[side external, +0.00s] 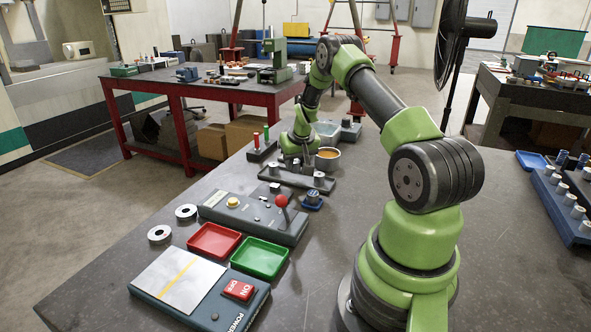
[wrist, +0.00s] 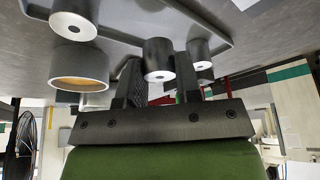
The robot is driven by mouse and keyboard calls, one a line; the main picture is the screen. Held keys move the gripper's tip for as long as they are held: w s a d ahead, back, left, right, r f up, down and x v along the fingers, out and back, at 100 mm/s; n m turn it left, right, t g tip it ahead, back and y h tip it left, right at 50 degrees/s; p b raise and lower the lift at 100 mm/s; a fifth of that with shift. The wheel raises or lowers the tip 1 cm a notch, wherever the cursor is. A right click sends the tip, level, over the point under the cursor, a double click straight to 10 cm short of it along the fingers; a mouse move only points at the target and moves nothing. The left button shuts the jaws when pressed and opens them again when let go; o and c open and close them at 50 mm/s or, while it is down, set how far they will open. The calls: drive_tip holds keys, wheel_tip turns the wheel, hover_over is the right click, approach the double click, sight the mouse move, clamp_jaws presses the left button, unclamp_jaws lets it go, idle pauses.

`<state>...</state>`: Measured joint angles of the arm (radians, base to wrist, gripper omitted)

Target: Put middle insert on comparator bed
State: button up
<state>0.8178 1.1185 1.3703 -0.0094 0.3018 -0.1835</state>
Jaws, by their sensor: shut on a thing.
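My gripper (side external: 297,166) is over the dark tray (side external: 325,185) at mid-table, its fingers pointing down. In the wrist view it is shut on the middle insert (wrist: 158,55), a grey cylinder with a pale end face and a small dark hole. Two similar inserts (wrist: 75,20) (wrist: 201,53) stand either side of it. From the side, one insert (side external: 319,178) shows at the tray's right and one (side external: 274,187) at its near left; the held one is mostly hidden. I cannot tell whether it touches the tray. I cannot clearly identify the comparator bed.
A grey control box (side external: 232,207) with a red-ball lever (side external: 282,202) stands nearer the camera. Red (side external: 214,240) and green (side external: 259,258) trays sit in front. A round cup (side external: 328,160), a small blue stand (side external: 312,202) and a rack with red and green pins (side external: 261,151) are close by.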

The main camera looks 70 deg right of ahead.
wheel_tip(320, 180, up, 6)
drive_tip(key=shift+r, duration=0.25)
drive_tip(key=shift+a+r, duration=0.2)
drive_tip(key=shift+r, duration=0.05)
drive_tip(key=shift+w+a+n, duration=0.1)
drive_tip(key=shift+a+n, duration=0.25)
drive_tip(key=shift+n, duration=0.25)
drive_tip(key=a+f+n+y, duration=0.1)
drive_tip(key=a+n, duration=0.2)
drive_tip(key=n, duration=0.1)
drive_tip(key=w+a+n+y, duration=0.1)
drive_tip(key=a+n+y, duration=0.1)
drive_tip(key=a+n, duration=0.1)
drive_tip(key=w+a+f+n+t+y, duration=0.1)
drive_tip(key=a+n, duration=0.3)
drive_tip(key=n, duration=0.1)
drive_tip(key=shift+w+f+y, duration=0.15)
drive_tip(key=shift+f+y, duration=0.2)
drive_tip(key=shift+y, duration=0.05)
drive_tip(key=shift+f, duration=3)
